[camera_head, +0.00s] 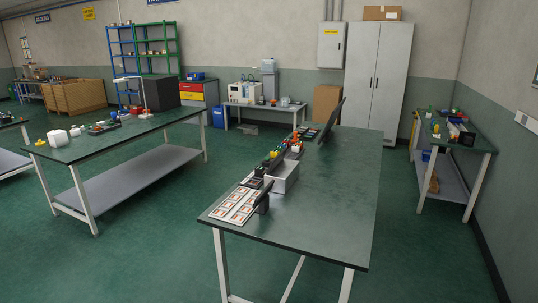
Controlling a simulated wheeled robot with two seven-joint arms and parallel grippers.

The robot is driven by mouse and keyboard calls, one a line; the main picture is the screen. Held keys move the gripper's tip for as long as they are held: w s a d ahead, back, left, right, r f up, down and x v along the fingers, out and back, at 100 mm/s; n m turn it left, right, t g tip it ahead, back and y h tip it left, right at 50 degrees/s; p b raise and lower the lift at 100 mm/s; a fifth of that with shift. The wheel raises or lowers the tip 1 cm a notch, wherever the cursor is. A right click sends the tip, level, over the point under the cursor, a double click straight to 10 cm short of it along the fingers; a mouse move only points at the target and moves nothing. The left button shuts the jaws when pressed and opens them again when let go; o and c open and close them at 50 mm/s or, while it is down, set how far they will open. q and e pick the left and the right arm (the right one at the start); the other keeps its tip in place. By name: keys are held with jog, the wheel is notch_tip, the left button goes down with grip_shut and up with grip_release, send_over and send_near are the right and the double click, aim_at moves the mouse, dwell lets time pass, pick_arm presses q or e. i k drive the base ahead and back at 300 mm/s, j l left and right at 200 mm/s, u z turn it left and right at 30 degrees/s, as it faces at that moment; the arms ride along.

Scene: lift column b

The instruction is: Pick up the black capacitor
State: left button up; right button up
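The green-topped workbench (335,190) stands in front of me, a little right of the middle. Along its left edge runs a row of dark bins with small coloured parts (275,158). A grey metal box (284,178) stands at the near end of this row. A dark upright object (263,201) stands just in front of the box, beside a white sheet with rows of small pictures (235,206). I cannot tell which thing, if any, is the black capacitor; the small parts are too small to make out. Neither of my grippers is in view.
The right half of the workbench top is bare. A dark screen (331,121) stands at its far left. Another long bench (115,141) is at the left, and a smaller loaded bench (456,137) stands by the right wall. Green floor (150,250) lies open between the benches.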

aim_at(260, 171)
jog(key=i+j+u, duration=0.25)
jog(key=i+u, duration=0.2)
jog(key=i+j+u, duration=0.1)
jog(key=i+u, duration=0.65)
jog(key=u, duration=0.15)
jog(key=i+l+u, duration=0.2)
jog(key=i+u, duration=0.25)
jog(key=i+z, duration=0.1)
jog(key=i, duration=0.45)
jog(key=i+j+z, duration=0.1)
jog(key=i, duration=0.45)
jog(key=i+j+z, duration=0.1)
jog(key=i+j, duration=0.15)
jog(key=i, duration=0.3)
jog(key=i+l+z, duration=0.15)
jog(key=i+z, duration=0.6)
jog(key=z, duration=0.15)
jog(key=i+j+z, duration=0.1)
jog(key=i+z, duration=0.35)
jog(key=i+j+z, duration=0.25)
jog(key=z, duration=0.2)
